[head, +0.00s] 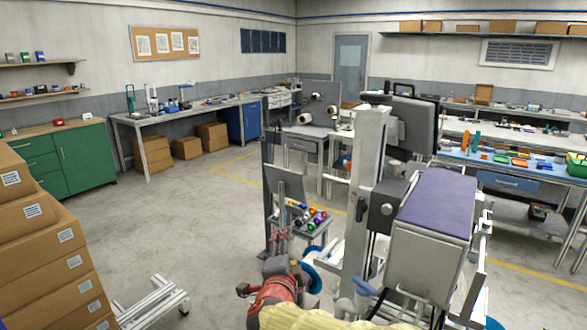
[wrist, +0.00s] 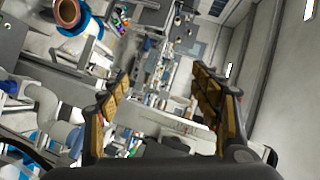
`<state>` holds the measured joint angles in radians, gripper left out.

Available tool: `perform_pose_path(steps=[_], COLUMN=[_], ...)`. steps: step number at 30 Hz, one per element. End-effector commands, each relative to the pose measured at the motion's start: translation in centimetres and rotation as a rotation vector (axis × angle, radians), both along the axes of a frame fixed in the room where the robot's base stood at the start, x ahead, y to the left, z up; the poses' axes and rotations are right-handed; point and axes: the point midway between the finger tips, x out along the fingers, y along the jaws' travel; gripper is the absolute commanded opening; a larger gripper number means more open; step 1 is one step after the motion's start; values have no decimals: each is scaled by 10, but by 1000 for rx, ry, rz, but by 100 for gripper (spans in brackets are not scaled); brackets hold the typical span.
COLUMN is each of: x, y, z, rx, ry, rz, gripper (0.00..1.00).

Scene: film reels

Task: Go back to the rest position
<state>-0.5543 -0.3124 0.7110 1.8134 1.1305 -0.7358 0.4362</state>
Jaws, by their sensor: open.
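My gripper (wrist: 165,100) shows in the wrist view as two fingers with gold-brown pads, set wide apart. It is open, and nothing is held between the pads. Behind the gap lie cluttered benches, tilted in this view and some way off. A reel or spool with a brown centre (wrist: 69,14) is at the upper left of the wrist view, apart from the fingers.
A machine with a purple-topped box (head: 437,205) stands close at right of centre in the head view. Stacked cardboard boxes (head: 38,258) fill the left edge. A small stand with coloured items (head: 312,221) is near the middle. The floor (head: 170,225) at left is clear.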

Motion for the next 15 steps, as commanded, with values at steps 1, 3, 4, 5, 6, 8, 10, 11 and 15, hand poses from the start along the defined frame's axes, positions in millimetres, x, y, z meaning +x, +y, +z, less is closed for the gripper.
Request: perform_pose_path(steps=[1, 3, 4, 5, 6, 8, 10, 11, 15], x=[-6, -20, -28, -36, -49, -70, -98, -112, -178], y=[21, 47, 55, 63, 70, 77, 78, 75, 45], z=[-5, -15, -20, -24, -30, -37, -46, -50, -67], rx=[-43, -116, -149, -184, -230, -303, -390, -431, -620], ry=[40, 100, 126, 150, 184, 233, 290, 316, 450], rz=[106, 257, 320, 382, 462, 577, 702, 754, 964], gripper=[64, 64, 64, 64, 64, 64, 64, 64, 64])
